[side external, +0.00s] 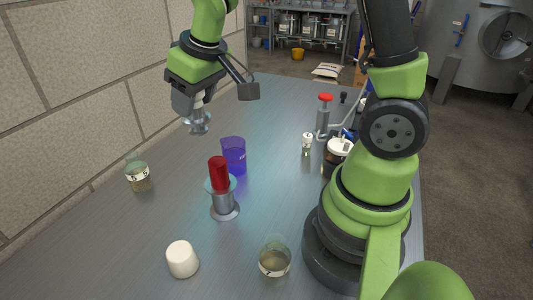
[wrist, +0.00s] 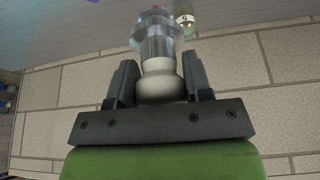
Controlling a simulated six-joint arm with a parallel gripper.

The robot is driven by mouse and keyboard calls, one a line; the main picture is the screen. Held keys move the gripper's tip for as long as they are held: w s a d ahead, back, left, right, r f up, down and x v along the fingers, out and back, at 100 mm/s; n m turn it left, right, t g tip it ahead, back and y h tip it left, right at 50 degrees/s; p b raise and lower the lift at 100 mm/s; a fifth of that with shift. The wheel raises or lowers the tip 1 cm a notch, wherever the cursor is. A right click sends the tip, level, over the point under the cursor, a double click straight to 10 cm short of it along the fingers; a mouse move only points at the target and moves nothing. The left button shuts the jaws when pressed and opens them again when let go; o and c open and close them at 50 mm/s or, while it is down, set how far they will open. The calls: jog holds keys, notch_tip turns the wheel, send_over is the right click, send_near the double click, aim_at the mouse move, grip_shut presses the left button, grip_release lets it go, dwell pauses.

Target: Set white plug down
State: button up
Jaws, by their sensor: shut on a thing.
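My gripper (side external: 197,112) is shut on the white plug and holds it in the air above the back left of the table. In the wrist view the plug's cream knob (wrist: 161,82) sits between the two dark fingers of my gripper (wrist: 161,80). A silvery, clear body with a wider rim extends beyond the fingers. In the side view its clear lower part (side external: 198,126) hangs below the jaws, apart from the table, and its knob is hidden. A separate white tapered block (side external: 182,259) stands on the table at the front left.
A red plug (side external: 218,174) stands in a silver holder (side external: 224,206), with a purple cup (side external: 234,156) behind. Glass beakers (side external: 138,176) (side external: 274,260) stand left and front. A small vial (side external: 307,145), red-topped device (side external: 324,118) and dark jar (side external: 337,155) are right. Table (side external: 285,105) is clear at back.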

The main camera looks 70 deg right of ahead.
jog(key=shift+s+a, duration=0.35)
jog(key=shift+a, duration=0.2)
jog(key=shift+s, duration=0.1)
jog(key=s+d+f+m+h, duration=0.1)
jog(key=d+f+m, duration=0.2)
jog(key=d+f, duration=0.2)
jog(key=s+d+f+m+g+h, duration=0.1)
jog(key=s+d+f+m, duration=0.1)
jog(key=d+f, duration=0.3)
jog(key=s+d+f+m+h, duration=0.1)
jog(key=d+f+m, duration=0.2)
jog(key=d, duration=0.8)
notch_tip(320, 180, down, 3)
jog(key=shift+s+r+m, duration=0.15)
jog(key=shift+m, duration=0.15)
jog(key=shift+a+f, duration=0.1)
jog(key=shift+f, duration=0.3)
